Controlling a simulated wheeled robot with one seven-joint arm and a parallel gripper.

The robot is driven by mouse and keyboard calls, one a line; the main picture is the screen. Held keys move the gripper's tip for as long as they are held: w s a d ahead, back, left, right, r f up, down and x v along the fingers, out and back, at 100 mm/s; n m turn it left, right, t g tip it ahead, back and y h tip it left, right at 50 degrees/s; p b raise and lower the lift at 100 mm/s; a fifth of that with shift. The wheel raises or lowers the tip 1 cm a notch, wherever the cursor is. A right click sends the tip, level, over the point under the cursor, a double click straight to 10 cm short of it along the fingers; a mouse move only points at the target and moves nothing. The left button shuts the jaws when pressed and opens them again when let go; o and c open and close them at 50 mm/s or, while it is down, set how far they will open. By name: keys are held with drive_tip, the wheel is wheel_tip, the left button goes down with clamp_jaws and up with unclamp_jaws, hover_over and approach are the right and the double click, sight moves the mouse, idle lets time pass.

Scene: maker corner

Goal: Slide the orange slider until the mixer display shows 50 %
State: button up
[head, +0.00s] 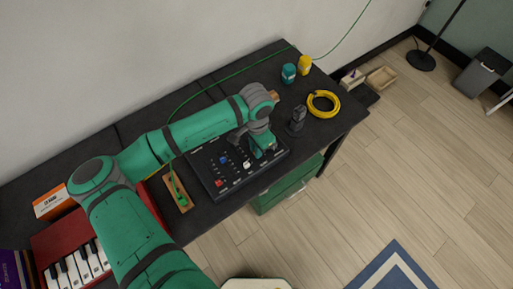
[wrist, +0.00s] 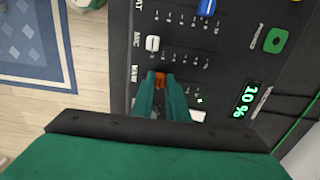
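The mixer (head: 213,176) is a black panel on the dark table in the head view. In the wrist view its display (wrist: 245,99) reads 10 % in green digits. The orange slider (wrist: 160,79) shows between my fingertips. My gripper (wrist: 161,80) is over the panel with one green finger on each side of the orange slider; the knob fills the gap, so it looks shut on it. In the head view my gripper (head: 262,151) is at the right part of the mixer, and the orange slider is hidden there.
On the table stand a dark handheld device (head: 297,122), a yellow cable coil (head: 323,104), a teal can (head: 289,73) and a red keyboard (head: 60,237).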

clamp_jaws()
drive_tip(key=shift+w+a, duration=0.7)
drive_tip(key=shift+w, duration=0.35)
drive_tip(key=o, duration=0.7)
unclamp_jaws()
drive_tip(key=shift+c, duration=0.2)
wheel_tip(320, 180, up, 11)
drive_tip(key=shift+d+f, duration=0.1)
